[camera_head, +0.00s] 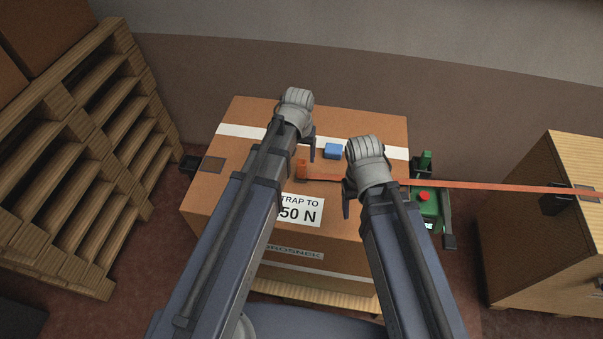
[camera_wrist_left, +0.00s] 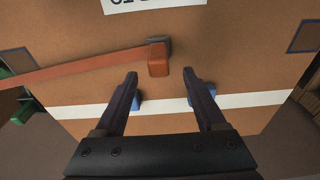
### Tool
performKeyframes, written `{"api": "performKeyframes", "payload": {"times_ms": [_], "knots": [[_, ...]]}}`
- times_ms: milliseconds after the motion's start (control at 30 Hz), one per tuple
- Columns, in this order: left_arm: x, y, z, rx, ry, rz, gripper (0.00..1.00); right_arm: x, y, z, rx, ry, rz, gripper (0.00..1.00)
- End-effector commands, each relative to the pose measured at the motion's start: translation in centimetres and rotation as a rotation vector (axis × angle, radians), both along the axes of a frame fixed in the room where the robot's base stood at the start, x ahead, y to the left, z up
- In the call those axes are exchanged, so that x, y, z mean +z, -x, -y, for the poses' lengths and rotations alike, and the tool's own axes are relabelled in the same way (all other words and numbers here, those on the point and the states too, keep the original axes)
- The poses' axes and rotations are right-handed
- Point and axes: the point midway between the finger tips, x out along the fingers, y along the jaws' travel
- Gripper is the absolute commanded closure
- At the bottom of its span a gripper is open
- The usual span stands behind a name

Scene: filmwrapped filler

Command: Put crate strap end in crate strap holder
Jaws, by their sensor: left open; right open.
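The orange-red strap end (camera_head: 302,168) lies on top of the cardboard crate (camera_head: 232,186). It also shows as a block in the left wrist view (camera_wrist_left: 158,64), with a dark grey piece (camera_wrist_left: 160,42) beside it. I cannot tell which piece is the strap holder. The orange strap (camera_head: 480,186) runs right from the end. My left gripper (camera_head: 308,145) is open and empty near the strap end; in the left wrist view its fingers (camera_wrist_left: 160,77) stand apart, with the end ahead of them. My right gripper (camera_head: 350,195) is open by the strap, its fingers partly hidden.
A blue block (camera_head: 333,151) sits on the crate; the left wrist view shows two blue bits near my fingers. A green device (camera_head: 427,207) with a red button stands at the crate's right. The strap reaches a wooden box (camera_head: 545,235). Pallets (camera_head: 90,130) stand left.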

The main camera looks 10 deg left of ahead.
Motion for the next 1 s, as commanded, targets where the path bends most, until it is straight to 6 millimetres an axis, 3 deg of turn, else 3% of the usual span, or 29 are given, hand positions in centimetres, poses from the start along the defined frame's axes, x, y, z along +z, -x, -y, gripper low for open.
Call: {"api": "performKeyframes", "payload": {"times_ms": [167, 500, 833, 1000], "knots": [[-0.9, 0.0, 0.1, 0.000, 0.000, 0.000, 0.28, -0.9, 0.0, 0.0, 0.000, 0.000, 0.000, 0.33], [-4.9, -0.4, 0.2, 0.000, 0.000, 0.000, 0.28, -4.9, 0.0, 0.0, 0.000, 0.000, 0.000, 0.33], [-5.1, -0.5, 0.2, 0.000, 0.000, 0.000, 0.28, -5.1, 0.0, 0.0, 0.001, 0.000, 0.000, 0.33], [-5.1, -0.5, 0.2, 0.000, 0.000, 0.000, 0.47, -5.1, 0.0, 0.0, 0.000, 0.000, 0.000, 0.33]]}}
